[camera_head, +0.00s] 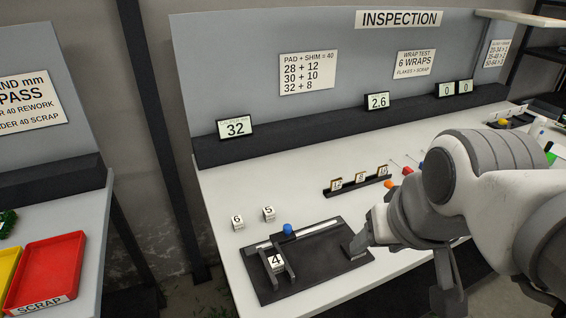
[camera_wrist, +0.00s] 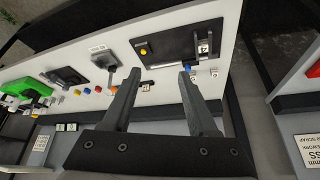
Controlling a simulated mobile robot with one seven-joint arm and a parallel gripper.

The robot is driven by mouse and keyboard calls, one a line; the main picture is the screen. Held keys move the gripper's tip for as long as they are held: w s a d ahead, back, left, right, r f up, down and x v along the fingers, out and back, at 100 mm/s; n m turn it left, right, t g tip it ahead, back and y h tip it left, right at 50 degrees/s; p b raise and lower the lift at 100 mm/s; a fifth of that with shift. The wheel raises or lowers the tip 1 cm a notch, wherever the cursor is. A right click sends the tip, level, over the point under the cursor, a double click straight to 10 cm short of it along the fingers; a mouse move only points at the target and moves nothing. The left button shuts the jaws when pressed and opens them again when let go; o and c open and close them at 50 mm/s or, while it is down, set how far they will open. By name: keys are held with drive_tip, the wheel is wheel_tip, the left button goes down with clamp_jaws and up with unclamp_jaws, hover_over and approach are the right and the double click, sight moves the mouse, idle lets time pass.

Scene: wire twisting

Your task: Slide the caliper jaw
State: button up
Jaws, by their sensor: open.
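The caliper is a black plate (camera_head: 325,265) with a silver rail (camera_head: 318,229) and a blue knob (camera_head: 288,229) on the rail. A white cube marked 4 (camera_head: 275,262) sits between dark upright jaws at the plate's left part. My gripper (camera_wrist: 159,76) is open and empty. In the head view it is at the plate's right end, apart from the knob, and hides part of that end.
Cubes marked 6 (camera_head: 237,223) and 5 (camera_head: 269,213) stand behind the plate. A black rack with several small tiles (camera_head: 358,183) is behind right. A display (camera_head: 235,128) reads 32. A yellow button (camera_wrist: 143,50) is on the plate. The bench left of the rack is mostly clear.

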drive_tip(key=w+a+r+g, duration=0.2)
drive_tip(key=w, duration=0.5)
drive_tip(key=n+g+b, duration=0.1)
drive_tip(key=n+g, duration=0.1)
drive_tip(key=g, duration=0.1)
hover_over(288, 226)
wheel_tip(288, 226, down, 6)
wheel_tip(288, 226, down, 18)
drive_tip(key=shift+r+b, duration=0.15)
drive_tip(key=shift+b, duration=0.95)
clamp_jaws()
